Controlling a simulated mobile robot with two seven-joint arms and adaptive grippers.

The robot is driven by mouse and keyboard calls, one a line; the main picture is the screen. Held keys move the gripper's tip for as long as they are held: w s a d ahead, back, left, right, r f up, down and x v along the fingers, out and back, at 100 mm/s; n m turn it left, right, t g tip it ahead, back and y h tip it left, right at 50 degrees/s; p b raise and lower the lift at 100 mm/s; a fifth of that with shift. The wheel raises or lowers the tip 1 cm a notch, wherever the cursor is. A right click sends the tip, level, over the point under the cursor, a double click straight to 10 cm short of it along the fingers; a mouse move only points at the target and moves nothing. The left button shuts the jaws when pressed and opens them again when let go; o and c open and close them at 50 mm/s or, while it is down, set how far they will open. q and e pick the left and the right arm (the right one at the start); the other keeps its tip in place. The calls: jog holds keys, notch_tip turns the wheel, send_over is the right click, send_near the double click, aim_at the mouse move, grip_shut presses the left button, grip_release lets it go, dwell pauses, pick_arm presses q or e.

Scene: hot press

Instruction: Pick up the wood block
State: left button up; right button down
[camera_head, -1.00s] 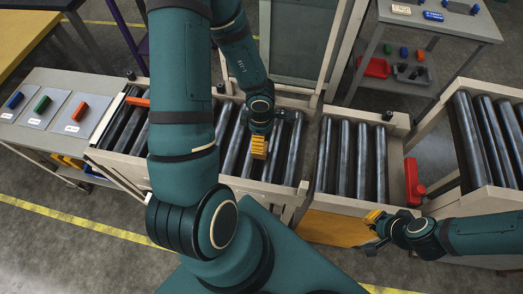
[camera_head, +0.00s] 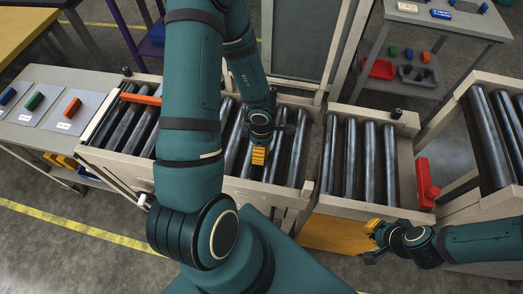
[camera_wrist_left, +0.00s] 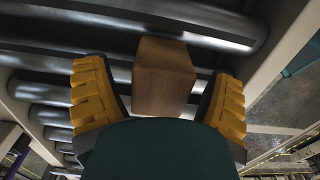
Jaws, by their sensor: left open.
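The wood block (camera_wrist_left: 165,78) is a brown block on the dark rollers in the left wrist view. It stands between the two yellow-padded fingers of my left gripper (camera_wrist_left: 160,105), with a gap on each side. The fingers are open and do not grip it. In the head view my left gripper (camera_head: 259,153) is over the middle roller section, and I cannot make out the block there. My right gripper (camera_head: 371,242) is open and empty, off the front of the right roller section, far from the block.
The roller conveyor (camera_head: 230,186) has pale side rails. An orange bar (camera_head: 137,99) lies at its left end. A red part (camera_head: 427,184) is on the right. Small coloured blocks lie on cards on the left table (camera_head: 18,136). A tall frame (camera_head: 345,45) rises behind the rollers.

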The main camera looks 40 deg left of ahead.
pick_arm(q)
jog(key=c, duration=1.3)
jog(key=shift+r, duration=0.1)
